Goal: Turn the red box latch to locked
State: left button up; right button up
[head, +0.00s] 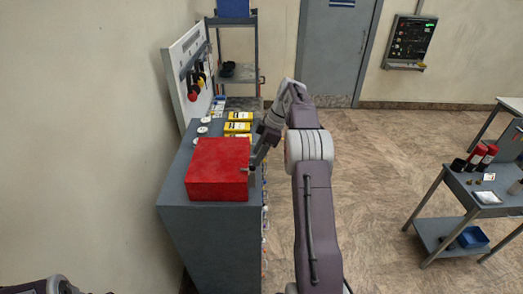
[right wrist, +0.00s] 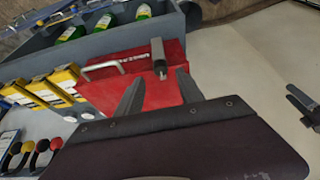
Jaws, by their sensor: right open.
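The red box (head: 215,168) sits on top of the grey cabinet (head: 202,222). Its latch (head: 244,169) is a small grey piece at the box's right edge in the head view. In the right wrist view the latch (right wrist: 159,60) is a grey bar standing out from the red box (right wrist: 150,92), beside a pale handle (right wrist: 103,68). My right gripper (right wrist: 158,84) is open and empty, its two fingers pointing at the box with the latch just ahead of the gap. I cannot tell whether they touch anything. My left gripper is out of view.
Yellow boxes (head: 237,127) and small white round items (head: 203,130) stand behind the red box. A pegboard with hanging tools (head: 190,72) rises behind left. A cart with red-capped items (head: 467,187) stands at the right. The floor between is clear.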

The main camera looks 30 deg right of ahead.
jog(key=p+v, duration=0.1)
jog(key=v, duration=0.4)
jog(key=shift+s+d, duration=0.1)
